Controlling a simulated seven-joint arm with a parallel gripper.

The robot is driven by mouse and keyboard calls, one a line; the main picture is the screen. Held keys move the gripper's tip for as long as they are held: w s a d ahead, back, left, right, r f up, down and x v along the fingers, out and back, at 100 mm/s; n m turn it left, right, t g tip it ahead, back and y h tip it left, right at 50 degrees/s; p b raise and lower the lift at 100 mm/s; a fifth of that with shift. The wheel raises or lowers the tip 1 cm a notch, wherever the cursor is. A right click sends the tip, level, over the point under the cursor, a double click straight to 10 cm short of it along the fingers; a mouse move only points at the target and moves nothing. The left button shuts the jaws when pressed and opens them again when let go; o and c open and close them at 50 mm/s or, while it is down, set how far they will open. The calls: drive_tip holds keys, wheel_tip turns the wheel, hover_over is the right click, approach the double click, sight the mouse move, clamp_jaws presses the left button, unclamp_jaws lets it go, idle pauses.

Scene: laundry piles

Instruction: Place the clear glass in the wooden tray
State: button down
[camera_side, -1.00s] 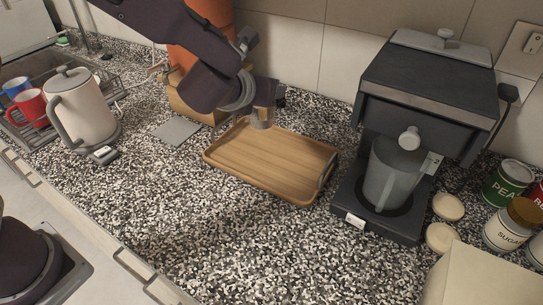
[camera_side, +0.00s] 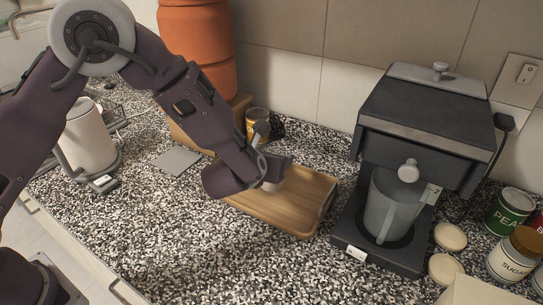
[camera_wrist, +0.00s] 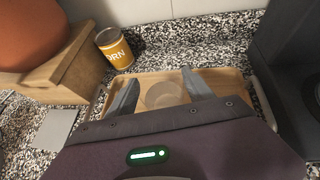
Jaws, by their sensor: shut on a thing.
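The wooden tray (camera_side: 310,185) lies on the speckled counter, left of the coffee machine, with part of it hidden by my arm. My gripper (camera_wrist: 160,92) is over the tray, with one finger on each side of the clear glass (camera_wrist: 163,95). It is shut on the glass, whose round outline shows against the wood in the wrist view. In the side view my gripper (camera_side: 272,178) and wrist largely cover the glass. I cannot tell whether the glass's base touches the tray.
A corn can (camera_side: 258,122) stands behind the tray beside a wooden box and an orange vessel (camera_side: 196,45). The coffee machine (camera_side: 425,120) holding a grey jug (camera_side: 388,208) stands close on the right. A white kettle (camera_side: 88,140) is left. The front counter is clear.

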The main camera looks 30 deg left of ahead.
drive_tip(key=shift+f, duration=0.1)
drive_tip(key=shift+c, duration=1.9)
unclamp_jaws()
